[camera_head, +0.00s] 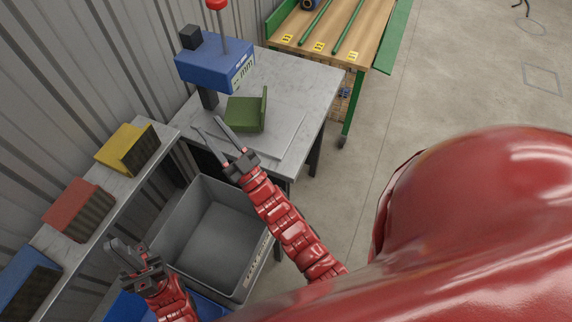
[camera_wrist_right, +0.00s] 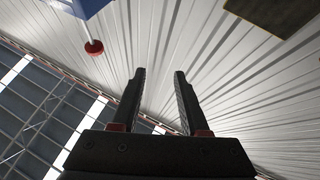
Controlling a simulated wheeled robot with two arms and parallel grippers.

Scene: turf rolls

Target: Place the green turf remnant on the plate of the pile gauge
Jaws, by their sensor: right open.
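The green turf remnant (camera_head: 243,114) rests on the grey plate (camera_head: 286,136) on the bench, below and in front of the blue gauge head (camera_head: 212,62). It is L-shaped, with one flap standing up at its right side. My right gripper (camera_head: 208,125) is open and empty, its fingertips just left of the remnant and apart from it. The right wrist view shows the two spread fingers (camera_wrist_right: 159,75) with nothing between them. My left gripper (camera_head: 126,246) is at the lower left, over the shelf's edge; its jaw opening is unclear.
A grey bin (camera_head: 163,238) stands below the bench. The shelf (camera_head: 102,189) along the wall carries yellow (camera_head: 127,148), red (camera_head: 79,208) and blue (camera_head: 28,280) turf pieces. The gauge's red knob (camera_wrist_right: 93,47) shows in the right wrist view. Concrete floor is open at right.

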